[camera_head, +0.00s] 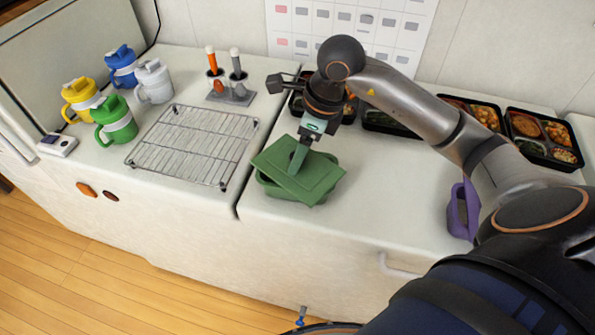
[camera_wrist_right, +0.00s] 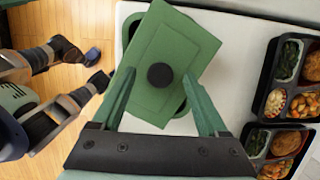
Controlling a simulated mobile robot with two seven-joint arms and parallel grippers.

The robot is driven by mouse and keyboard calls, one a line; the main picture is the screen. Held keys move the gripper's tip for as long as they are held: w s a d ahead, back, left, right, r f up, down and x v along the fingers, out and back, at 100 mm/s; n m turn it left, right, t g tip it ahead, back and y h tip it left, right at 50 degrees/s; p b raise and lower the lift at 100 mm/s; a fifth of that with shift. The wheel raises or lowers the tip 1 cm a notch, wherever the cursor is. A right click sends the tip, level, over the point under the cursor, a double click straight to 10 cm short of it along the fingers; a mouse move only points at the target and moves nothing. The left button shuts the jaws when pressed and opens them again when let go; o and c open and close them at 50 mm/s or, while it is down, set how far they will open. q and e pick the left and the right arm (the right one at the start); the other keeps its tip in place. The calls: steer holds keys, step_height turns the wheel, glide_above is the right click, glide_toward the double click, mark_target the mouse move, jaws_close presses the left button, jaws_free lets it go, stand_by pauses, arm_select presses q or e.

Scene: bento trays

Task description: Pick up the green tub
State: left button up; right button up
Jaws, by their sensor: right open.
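The green tub (camera_head: 270,188) stands on the white counter near its front edge. A flat green lid (camera_head: 325,178) lies turned askew across its top, so tub corners show past it. In the right wrist view the lid (camera_wrist_right: 182,50) has a round black knob (camera_wrist_right: 160,75), and a little of the tub shows behind the lid. My right gripper (camera_head: 299,165) points down over the lid. In the wrist view its green fingers (camera_wrist_right: 160,100) are spread apart on either side of the lid, with nothing held. I cannot tell whether they touch it. My left gripper does not show in the head view.
A wire rack (camera_head: 195,145) lies left of the tub, with colored mugs (camera_head: 115,120) beyond. A holder with two handled tools (camera_head: 230,92) stands behind. Filled bento trays (camera_head: 543,138) line the counter's back right. A purple container (camera_head: 463,208) stands at right. Counter between is clear.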

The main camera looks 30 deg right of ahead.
steer(key=shift+c, duration=0.3)
jaws_close()
steer(key=shift+r, duration=0.1)
stand_by(1.0)
